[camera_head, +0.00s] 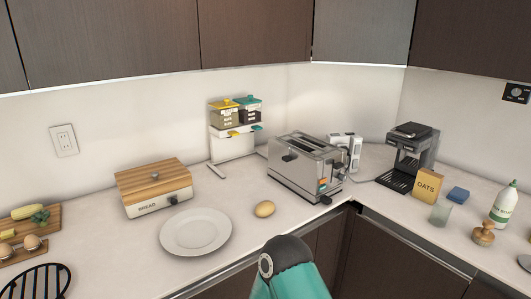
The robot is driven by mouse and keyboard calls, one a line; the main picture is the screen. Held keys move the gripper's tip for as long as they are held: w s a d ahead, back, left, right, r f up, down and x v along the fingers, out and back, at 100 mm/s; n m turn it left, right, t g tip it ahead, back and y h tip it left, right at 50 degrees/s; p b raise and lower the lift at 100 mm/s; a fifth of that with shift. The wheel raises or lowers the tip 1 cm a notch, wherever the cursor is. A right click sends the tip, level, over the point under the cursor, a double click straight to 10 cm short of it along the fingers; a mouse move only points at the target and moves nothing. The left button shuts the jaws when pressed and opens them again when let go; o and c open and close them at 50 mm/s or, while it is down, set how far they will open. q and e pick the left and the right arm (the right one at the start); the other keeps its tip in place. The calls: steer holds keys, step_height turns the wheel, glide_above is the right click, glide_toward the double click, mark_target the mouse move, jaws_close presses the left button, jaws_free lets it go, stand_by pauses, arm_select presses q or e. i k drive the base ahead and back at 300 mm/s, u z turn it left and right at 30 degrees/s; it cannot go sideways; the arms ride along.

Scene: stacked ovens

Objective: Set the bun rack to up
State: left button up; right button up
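A silver two-slot toaster (296,176) stands on the counter near the corner. Its dark slots face up. A dark knob or lever sticks out on its long side, and another dark part shows low at its front right end beside a small orange-lit panel. I cannot make out a separate bun rack or its position at this size. A round tan bun or roll (265,209) lies on the counter in front of the toaster. Neither of my grippers shows; only a teal and dark part of my arm is at the bottom middle, apart from the toaster.
A white plate (196,232) and a bread box (154,189) are left of the toaster. A canister shelf (234,143) stands behind. Cabinets hang above.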

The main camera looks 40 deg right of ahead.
mark_target(287, 158)
steer(key=u, duration=0.4)
steer(key=i, duration=0.35)
steer(key=z, duration=2.25)
steer(key=k, duration=0.8)
steer(key=z, duration=0.15)
steer(key=i, duration=1.2)
